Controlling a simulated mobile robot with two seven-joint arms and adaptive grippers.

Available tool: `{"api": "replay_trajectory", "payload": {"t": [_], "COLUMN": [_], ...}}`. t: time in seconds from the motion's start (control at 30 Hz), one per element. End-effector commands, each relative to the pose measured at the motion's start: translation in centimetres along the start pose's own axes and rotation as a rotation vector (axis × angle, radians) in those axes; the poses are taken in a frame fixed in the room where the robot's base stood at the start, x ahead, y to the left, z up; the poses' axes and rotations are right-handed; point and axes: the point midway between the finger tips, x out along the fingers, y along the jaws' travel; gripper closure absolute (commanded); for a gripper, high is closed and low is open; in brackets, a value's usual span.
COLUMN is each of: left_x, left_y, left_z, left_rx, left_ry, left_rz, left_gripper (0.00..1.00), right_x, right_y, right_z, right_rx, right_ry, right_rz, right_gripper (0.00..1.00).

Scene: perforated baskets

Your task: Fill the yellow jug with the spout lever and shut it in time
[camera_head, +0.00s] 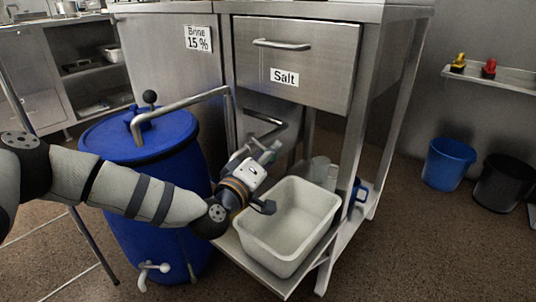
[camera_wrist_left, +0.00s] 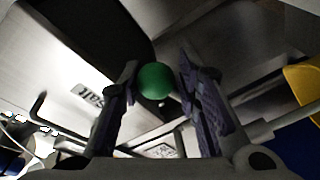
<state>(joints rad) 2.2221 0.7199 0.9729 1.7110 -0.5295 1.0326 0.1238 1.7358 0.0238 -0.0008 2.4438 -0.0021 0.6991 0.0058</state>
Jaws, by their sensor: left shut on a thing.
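My left gripper (camera_head: 268,172) reaches over the low shelf beneath the Salt drawer, by the white tub (camera_head: 287,262). In the left wrist view its fingers (camera_wrist_left: 160,95) are shut on a round green ball (camera_wrist_left: 155,80). What the ball is attached to is hidden. A yellow thing (camera_wrist_left: 306,82) is cut off at the right edge of the left wrist view; I cannot tell whether it is the jug. No yellow jug shows clearly in the head view. A blue barrel (camera_head: 180,165) has a white spout (camera_head: 150,269) low on its front. My right gripper is not in view.
A bent metal pipe (camera_head: 185,101) and a black knob (camera_head: 150,97) rise from the barrel lid. A blue handled vessel (camera_head: 359,190) and a clear container (camera_head: 319,167) stand behind the tub. Blue (camera_head: 447,165) and black buckets (camera_head: 502,183) are at right. Floor at lower right is clear.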

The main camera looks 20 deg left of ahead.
Motion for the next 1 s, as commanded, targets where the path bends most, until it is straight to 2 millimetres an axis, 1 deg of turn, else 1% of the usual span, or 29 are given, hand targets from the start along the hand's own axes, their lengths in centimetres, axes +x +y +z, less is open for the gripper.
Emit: {"api": "replay_trajectory", "payload": {"t": [0.03, 0.13, 0.3, 0.4, 0.73, 0.77, 0.8, 0.83, 1.0], "left_x": [0.3, 1.2, 2.7, 3.2, 3.3, 3.3, 3.3, 3.3, 3.3], "left_y": [0.6, 1.1, 1.1, 1.1, 1.1, 1.1, 1.1, 1.1, 1.0], "left_z": [0.0, 0.4, 0.9, 0.9, 0.8, 0.8, 0.8, 0.8, 0.9], "left_rx": [0.006, 0.008, 0.009, 0.01, 0.009, 0.009, 0.008, 0.008, 0.006], "left_ry": [0.023, 0.105, 0.255, 0.307, 0.327, 0.327, 0.327, 0.327, 0.323], "left_rz": [-0.007, -0.06, -0.161, -0.196, -0.208, -0.208, -0.208, -0.208, -0.21], "left_gripper": [1.0, 1.0, 1.0, 1.0, 1.0, 0.66, 0.57, 0.5, 0.5], "right_x": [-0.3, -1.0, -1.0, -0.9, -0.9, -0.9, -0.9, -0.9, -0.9], "right_y": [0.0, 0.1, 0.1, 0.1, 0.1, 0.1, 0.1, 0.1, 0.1], "right_z": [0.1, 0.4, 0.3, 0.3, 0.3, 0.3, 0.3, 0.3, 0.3], "right_rx": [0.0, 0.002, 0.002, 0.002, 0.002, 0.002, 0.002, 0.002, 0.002], "right_ry": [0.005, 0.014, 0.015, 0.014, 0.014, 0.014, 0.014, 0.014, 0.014], "right_rz": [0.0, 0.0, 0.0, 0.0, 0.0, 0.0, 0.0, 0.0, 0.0], "right_gripper": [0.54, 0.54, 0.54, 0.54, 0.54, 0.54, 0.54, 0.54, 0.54]}}
